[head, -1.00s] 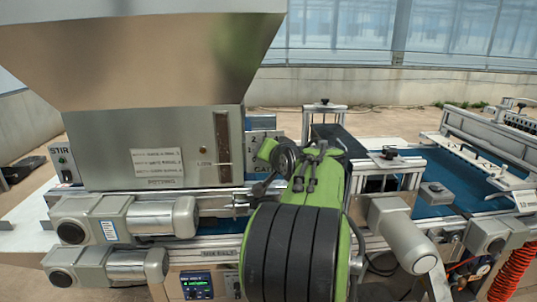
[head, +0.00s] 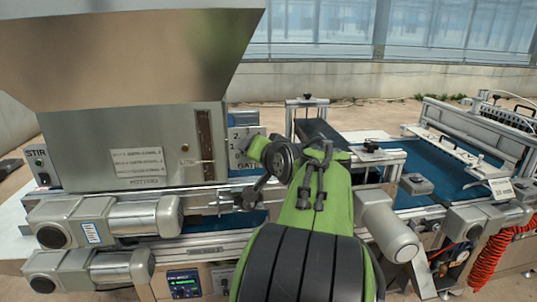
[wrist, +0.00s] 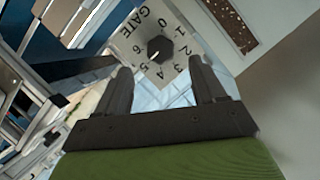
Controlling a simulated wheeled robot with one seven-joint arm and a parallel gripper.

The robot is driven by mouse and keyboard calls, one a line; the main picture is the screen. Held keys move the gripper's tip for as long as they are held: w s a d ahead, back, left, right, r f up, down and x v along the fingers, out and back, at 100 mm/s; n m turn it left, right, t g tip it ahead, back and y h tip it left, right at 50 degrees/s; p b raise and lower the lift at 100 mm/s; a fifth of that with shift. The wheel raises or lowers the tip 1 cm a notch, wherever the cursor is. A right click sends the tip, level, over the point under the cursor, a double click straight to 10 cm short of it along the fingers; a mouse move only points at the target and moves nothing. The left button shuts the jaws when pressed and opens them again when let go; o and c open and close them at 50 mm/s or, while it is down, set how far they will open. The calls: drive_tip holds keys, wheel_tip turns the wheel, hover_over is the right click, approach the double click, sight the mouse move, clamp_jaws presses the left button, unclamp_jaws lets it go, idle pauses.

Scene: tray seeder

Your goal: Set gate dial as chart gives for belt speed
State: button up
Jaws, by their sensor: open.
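The gate dial, a dark knob (wrist: 160,49) on a white plate marked GATE with numbers, is ahead of my open gripper (wrist: 160,70) in the wrist view. A pale mark on the knob points to the lower left, about toward 5. The fingertips are apart on either side of the knob's line, with nothing held; contact cannot be told. In the head view my arm partly hides the gate plate (head: 240,134). The chart may be the white label (head: 138,162) on the hopper box; its text is too small to read. A green-lit display (head: 183,284) sits below, its reading unclear.
The steel hopper (head: 120,70) stands close to the left of the dial. Motors (head: 130,218) jut out below it. A blue belt (head: 430,165) and a metal frame (head: 370,155) lie to the right. A slotted window (wrist: 232,22) is beside the dial plate.

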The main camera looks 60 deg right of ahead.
drive_tip(key=v, duration=0.9)
drive_tip(key=shift+s+a+p, duration=0.2)
drive_tip(key=shift+s+p, duration=0.2)
drive_tip(key=shift+p, duration=0.05)
